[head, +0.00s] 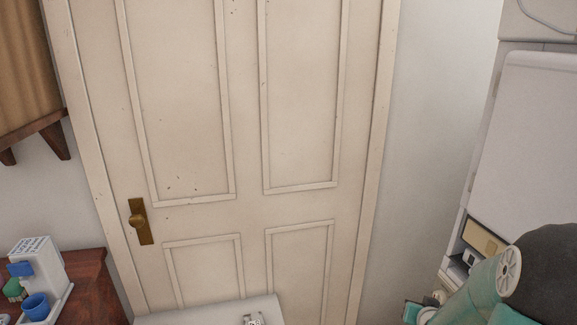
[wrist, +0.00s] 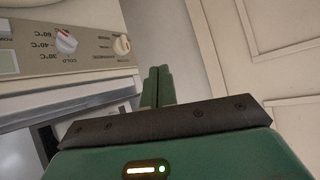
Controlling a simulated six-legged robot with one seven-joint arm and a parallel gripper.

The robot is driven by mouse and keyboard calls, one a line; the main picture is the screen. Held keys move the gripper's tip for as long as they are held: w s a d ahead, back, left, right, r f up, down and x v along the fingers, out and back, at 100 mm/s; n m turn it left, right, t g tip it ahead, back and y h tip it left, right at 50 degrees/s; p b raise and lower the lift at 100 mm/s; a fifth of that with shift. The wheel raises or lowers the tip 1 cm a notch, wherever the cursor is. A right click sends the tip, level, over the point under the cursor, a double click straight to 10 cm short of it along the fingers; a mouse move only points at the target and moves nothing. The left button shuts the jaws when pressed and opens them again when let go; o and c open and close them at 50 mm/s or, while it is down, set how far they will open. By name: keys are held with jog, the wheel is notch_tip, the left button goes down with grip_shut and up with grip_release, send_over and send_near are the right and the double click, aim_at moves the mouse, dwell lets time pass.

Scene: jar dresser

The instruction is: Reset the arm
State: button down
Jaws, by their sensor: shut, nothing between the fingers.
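My gripper (wrist: 158,88) shows in the wrist view with its two green fingers together and nothing between them. The fingers point up in that picture, with the appliance panel to their left and the white door to their right. My teal arm (head: 482,290) shows at the lower right of the head view, folded in front of the white appliance. I cannot make out the fingertips clearly in the head view.
A white panelled door (head: 250,210) with a brass knob stands ahead. A white appliance (head: 525,140) stands at right; a control panel (wrist: 95,55) with knobs is close in the wrist view.

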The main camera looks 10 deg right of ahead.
jog(key=s+a+r+n+g+y, duration=0.2)
jog(key=s+a+r+n, duration=0.15)
jog(key=a+r, duration=1.1)
jog(key=s+a+r+n+g+y, duration=0.1)
jog(key=s+a+r, duration=0.2)
jog(key=s+a, duration=0.3)
jog(key=s+a+r+n+g+y, duration=0.1)
jog(key=s+a+r, duration=0.1)
jog(key=s+a, duration=0.5)
jog(key=shift+s+r, duration=0.4)
jog(key=shift+s, duration=0.05)
jog(key=shift+d+n, duration=0.1)
jog(key=shift+n, duration=0.15)
